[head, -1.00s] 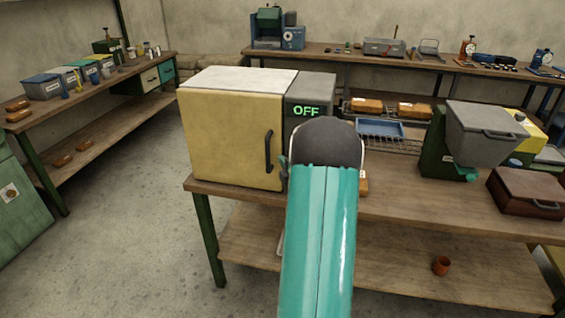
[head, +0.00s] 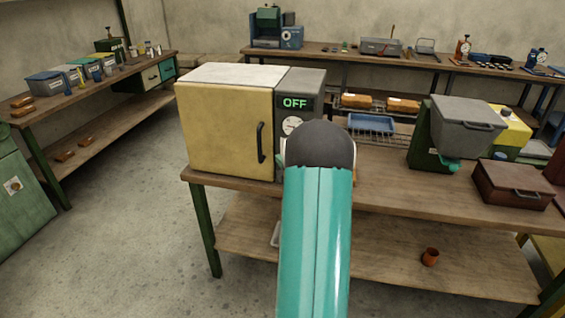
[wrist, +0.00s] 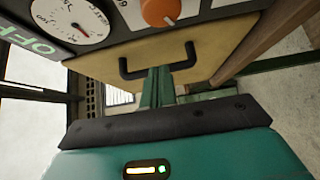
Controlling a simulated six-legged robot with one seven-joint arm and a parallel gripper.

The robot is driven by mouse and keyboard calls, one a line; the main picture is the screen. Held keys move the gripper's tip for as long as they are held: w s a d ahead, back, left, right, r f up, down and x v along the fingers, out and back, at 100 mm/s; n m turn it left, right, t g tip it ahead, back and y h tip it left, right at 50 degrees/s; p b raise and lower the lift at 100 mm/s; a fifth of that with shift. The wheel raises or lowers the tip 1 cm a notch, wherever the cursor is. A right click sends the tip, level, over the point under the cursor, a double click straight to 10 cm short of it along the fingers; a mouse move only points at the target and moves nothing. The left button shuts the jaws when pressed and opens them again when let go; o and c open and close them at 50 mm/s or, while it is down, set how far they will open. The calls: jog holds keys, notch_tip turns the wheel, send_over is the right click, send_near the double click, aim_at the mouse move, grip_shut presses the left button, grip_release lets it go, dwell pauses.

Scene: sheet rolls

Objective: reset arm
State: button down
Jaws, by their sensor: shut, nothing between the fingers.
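My arm, teal with a dark rounded joint, rises in the middle of the head view and hides my gripper there. In the wrist view my gripper (wrist: 158,84) shows as two green fingers close together, shut and empty. They point toward the black handle (wrist: 158,62) of the oven; whether they touch it cannot be told. The yellow oven (head: 228,130) stands on the bench with its door shut and its handle (head: 261,143) clear of my arm in the head view. Its display (head: 295,103) reads OFF. The wrist view also shows its dial (wrist: 72,18) and orange knob (wrist: 158,10).
The wooden bench (head: 395,205) carries a blue tray (head: 371,124), a grey hopper machine (head: 462,122) and a brown box (head: 513,184) on the right. An orange cup (head: 430,257) stands on its lower shelf. Open concrete floor (head: 130,215) lies left of the bench.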

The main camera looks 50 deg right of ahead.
jog(key=w+a+r+m+g, duration=0.3)
jog(key=w+a+r+m, duration=0.15)
jog(key=a+r, duration=0.65)
jog(key=s+a+r+m+g+y, duration=0.1)
jog(key=a+m, duration=0.1)
jog(key=a, duration=0.7)
jog(key=s+a+r+m+g+y, duration=0.1)
jog(key=a+r+y, duration=0.1)
jog(key=a, duration=0.7)
jog(key=s+a+f+m+g+y, duration=0.1)
jog(key=s+a+m+g+y, duration=0.4)
jog(key=s+a, duration=1.6)
jog(key=a, duration=0.3)
jog(key=shift+a+f, duration=0.35)
jog(key=shift+f, duration=0.05)
jog(key=shift+s+d, duration=0.1)
jog(key=shift+d, duration=0.15)
